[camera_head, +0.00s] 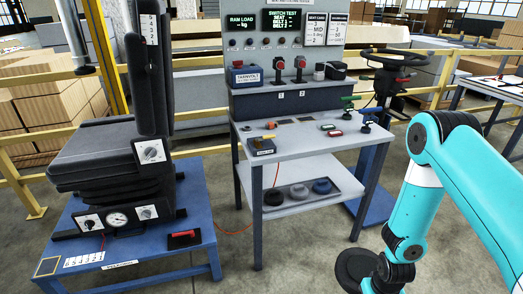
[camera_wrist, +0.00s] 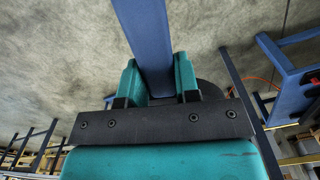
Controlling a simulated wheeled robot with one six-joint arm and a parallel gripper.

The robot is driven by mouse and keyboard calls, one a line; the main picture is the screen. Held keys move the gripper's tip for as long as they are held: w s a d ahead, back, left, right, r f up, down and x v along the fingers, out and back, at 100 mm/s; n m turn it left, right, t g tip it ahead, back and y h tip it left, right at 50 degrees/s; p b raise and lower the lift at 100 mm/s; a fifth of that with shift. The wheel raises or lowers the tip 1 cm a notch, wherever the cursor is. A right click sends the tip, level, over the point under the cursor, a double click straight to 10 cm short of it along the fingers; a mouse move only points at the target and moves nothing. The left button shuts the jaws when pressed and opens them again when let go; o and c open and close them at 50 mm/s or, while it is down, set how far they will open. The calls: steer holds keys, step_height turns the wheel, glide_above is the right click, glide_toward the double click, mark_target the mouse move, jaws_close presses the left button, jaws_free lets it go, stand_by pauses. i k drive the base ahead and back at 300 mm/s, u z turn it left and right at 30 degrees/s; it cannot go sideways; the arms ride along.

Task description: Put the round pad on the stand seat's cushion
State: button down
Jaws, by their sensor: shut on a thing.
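The stand seat (camera_head: 155,85) is dark grey and stands on a blue platform at the left of the head view. Its cushion (camera_head: 88,152) is bare on top. A dark round pad (camera_head: 354,269) shows at the lower end of my arm, low at the right and well apart from the seat. In the wrist view, my gripper (camera_wrist: 157,82) has its teal fingers closed in, with a dark rounded edge (camera_wrist: 212,90) behind the right one. A blue bar (camera_wrist: 146,35) shows between the fingers. The pad's grip point is mostly hidden.
A grey workbench (camera_head: 310,143) with small devices stands between the seat and my arm. Its lower shelf holds several round pieces (camera_head: 299,192). The blue platform (camera_head: 195,205) carries a red-handled item. Yellow rails run behind. The floor in front of the bench is clear.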

mark_target(113, 139)
steer(key=z, duration=0.1)
steer(key=k, duration=0.35)
steer(key=u, duration=1.15)
steer(key=i, duration=0.6)
steer(key=u, duration=0.6)
steer(key=i, duration=0.75)
steer(key=z, duration=0.1)
